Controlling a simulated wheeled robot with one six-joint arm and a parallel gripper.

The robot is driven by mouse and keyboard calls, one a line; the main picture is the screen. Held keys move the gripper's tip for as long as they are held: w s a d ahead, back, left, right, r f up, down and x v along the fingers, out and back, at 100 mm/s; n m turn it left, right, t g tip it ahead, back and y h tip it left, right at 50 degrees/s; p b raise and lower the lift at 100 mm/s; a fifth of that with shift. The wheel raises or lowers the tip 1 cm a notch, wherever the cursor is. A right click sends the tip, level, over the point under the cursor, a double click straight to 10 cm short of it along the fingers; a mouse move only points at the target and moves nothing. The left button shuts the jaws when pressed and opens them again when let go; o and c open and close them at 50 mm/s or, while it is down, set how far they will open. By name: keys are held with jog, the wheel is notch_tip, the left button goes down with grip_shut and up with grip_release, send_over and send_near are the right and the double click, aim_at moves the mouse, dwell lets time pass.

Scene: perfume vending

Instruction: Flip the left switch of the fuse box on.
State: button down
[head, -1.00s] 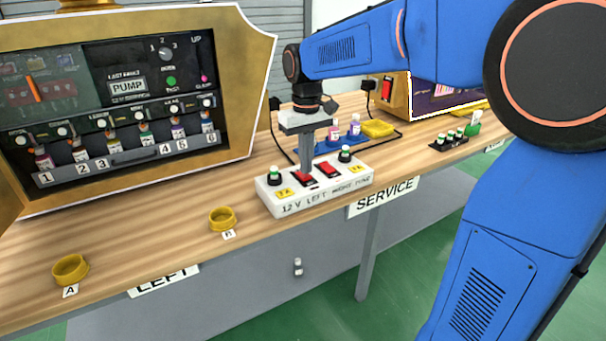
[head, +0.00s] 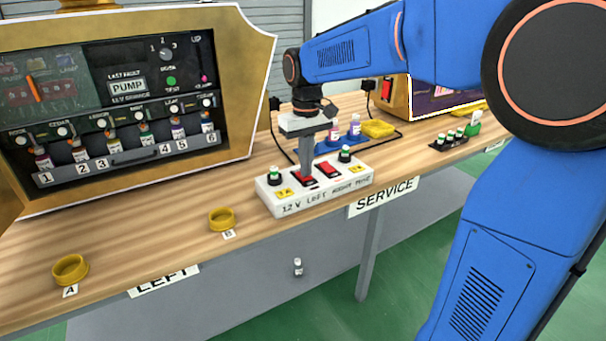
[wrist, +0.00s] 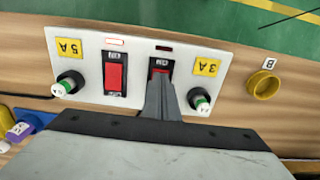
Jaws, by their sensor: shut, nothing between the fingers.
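The fuse box (head: 322,199) is a white block on the wooden bench, marked 12 V LEFT RIGHT FUSE. It also shows upside down in the wrist view (wrist: 88,43). Its left red switch (wrist: 159,71) is mostly hidden behind my fingers. The right red switch (head: 328,170) is uncovered and shows fully in the wrist view (wrist: 114,77). My gripper (head: 309,182) is shut and empty, pointing down with its tips at the left switch; contact is not certain. The small indicator beside the left switch looks dark; the other looks pale with a red outline.
Green-topped fuse knobs (head: 274,174) sit at both ends of the box. A gold vending machine (head: 262,85) stands behind left. Yellow rings (head: 70,269) lie on the bench at left. A blue bottle tray (head: 335,145) and cables lie behind the box.

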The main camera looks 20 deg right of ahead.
jog(key=shift+f, duration=0.3)
dwell(0.4)
notch_tip(320, 180, up, 7)
dwell(0.9)
jog(key=shift+s, duration=0.1)
jog(key=s+d+f+m+t, duration=0.1)
jog(key=s+d+f, duration=0.2)
jog(key=s, duration=0.6)
jog(key=s+d+f+m+t, duration=0.1)
jog(key=s+d+f+t, duration=0.1)
jog(key=s+f, duration=0.3)
jog(key=s+d+f+m+t, duration=0.1)
jog(key=s+d+f, duration=0.3)
jog(key=s, duration=1)
jog(key=shift+d+f+t, duration=0.15)
jog(key=shift+d+t, duration=0.2)
jog(key=shift+t, duration=0.05)
